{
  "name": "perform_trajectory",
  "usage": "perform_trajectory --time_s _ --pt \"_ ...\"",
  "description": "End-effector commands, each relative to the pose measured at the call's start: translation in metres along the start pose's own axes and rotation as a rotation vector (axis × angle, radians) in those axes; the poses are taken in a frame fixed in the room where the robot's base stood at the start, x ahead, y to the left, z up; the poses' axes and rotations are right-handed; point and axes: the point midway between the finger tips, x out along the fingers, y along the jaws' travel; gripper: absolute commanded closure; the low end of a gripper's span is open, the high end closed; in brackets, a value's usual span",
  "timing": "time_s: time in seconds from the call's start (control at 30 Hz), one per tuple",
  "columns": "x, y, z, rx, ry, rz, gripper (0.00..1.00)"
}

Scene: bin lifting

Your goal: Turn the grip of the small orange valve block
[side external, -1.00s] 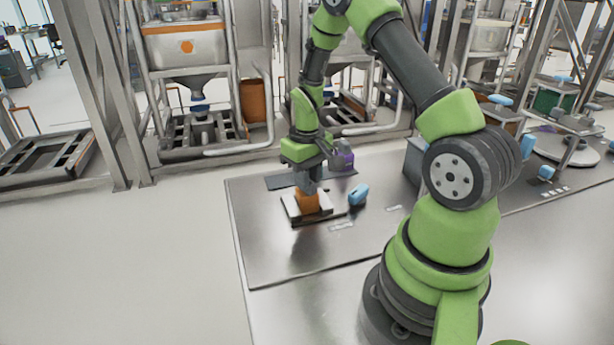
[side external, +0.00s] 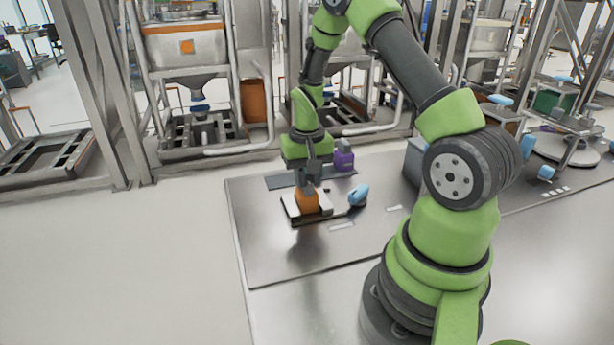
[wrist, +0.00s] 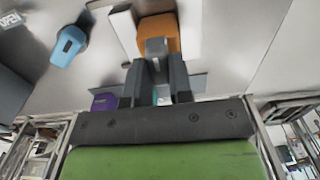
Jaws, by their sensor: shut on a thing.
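The small orange valve block (side external: 306,202) sits on a pale base plate with dark edges (side external: 293,213) on the metal table. It also shows at the top of the wrist view (wrist: 160,30). My gripper (side external: 308,184) points down directly over the block. In the wrist view my gripper's dark fingers (wrist: 158,72) are shut on the grey grip (wrist: 156,47) on top of the orange block. The fingers hide most of the grip in the side view.
A blue-handled part (side external: 358,194) lies just right of the plate, and also shows in the wrist view (wrist: 68,46). A purple block (side external: 343,160) stands behind on a dark mat (side external: 281,182). The table's front left (side external: 275,255) is clear.

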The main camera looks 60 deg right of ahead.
Motion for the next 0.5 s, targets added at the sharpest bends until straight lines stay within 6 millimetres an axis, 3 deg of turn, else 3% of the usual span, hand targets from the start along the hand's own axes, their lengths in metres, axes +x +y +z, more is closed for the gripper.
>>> perform_trajectory --time_s 0.2,0.23,0.3,0.5 --pt "0.0 0.0001 0.0001 0.0 0.0 0.0 1.0" --pt "0.0 0.0001 0.0001 0.0 0.0 0.0 0.73" --pt "0.0 0.0001 0.0001 -0.001 0.0 0.0 0.57" --pt "0.0 0.0001 0.0001 -0.001 0.0 0.0 0.53"
